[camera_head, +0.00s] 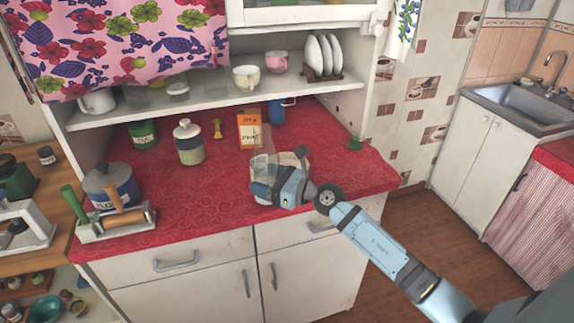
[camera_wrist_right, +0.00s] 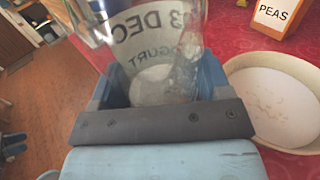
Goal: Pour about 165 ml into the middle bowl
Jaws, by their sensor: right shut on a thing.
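My right gripper (camera_head: 284,186) is shut on a clear glass jar (camera_head: 264,152) above the front part of the red counter. In the right wrist view the jar (camera_wrist_right: 160,50) carries dark lettering reading "DEC" and "YOGURT" and shows a pale patch low inside; I cannot tell how much it holds. A cream bowl (camera_wrist_right: 285,100) with a pale, speckled inside stands on the counter just right of the jar there. In the head view the bowl (camera_head: 291,158) is partly hidden behind the jar and gripper. No other bowl shows clearly on the counter. My left gripper is out of view.
An orange and white peas box (camera_head: 249,130) stands behind the bowl. Cups and plates fill the shelf above. The counter's right end is mostly clear.

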